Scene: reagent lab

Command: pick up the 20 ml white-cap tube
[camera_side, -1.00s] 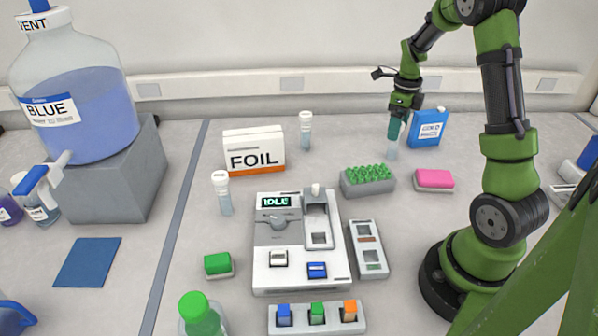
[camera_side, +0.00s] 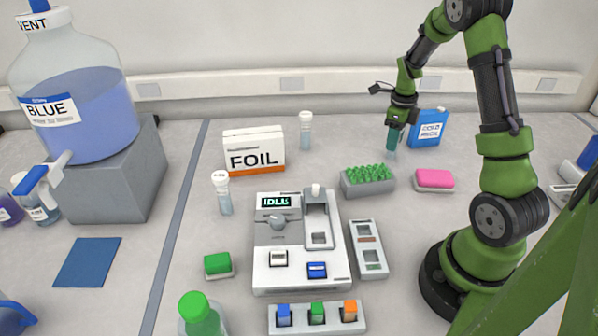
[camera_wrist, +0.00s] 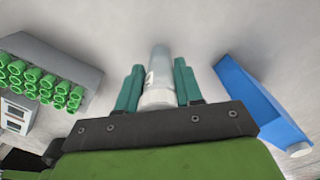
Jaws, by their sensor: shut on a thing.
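My gripper (camera_side: 393,138) is at the back right of the bench, left of the blue cold pack box. In the wrist view its teal fingers (camera_wrist: 157,82) are shut on a clear tube with a white cap (camera_wrist: 160,66), one finger on each side near the cap. In the side view only the lower part of this tube (camera_side: 391,155) shows below the fingers; its cap is hidden. It looks upright, at or near the bench top. Two other white-cap tubes stand apart: one right of the foil box (camera_side: 305,131), one in front of it (camera_side: 222,193). Volume marks are unreadable.
The blue cold pack box (camera_side: 428,128) stands close right of my gripper. A grey rack of green caps (camera_side: 367,188) and a pink block (camera_side: 433,180) lie in front. The FOIL box (camera_side: 253,151) and the IDLE device (camera_side: 295,245) are further left.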

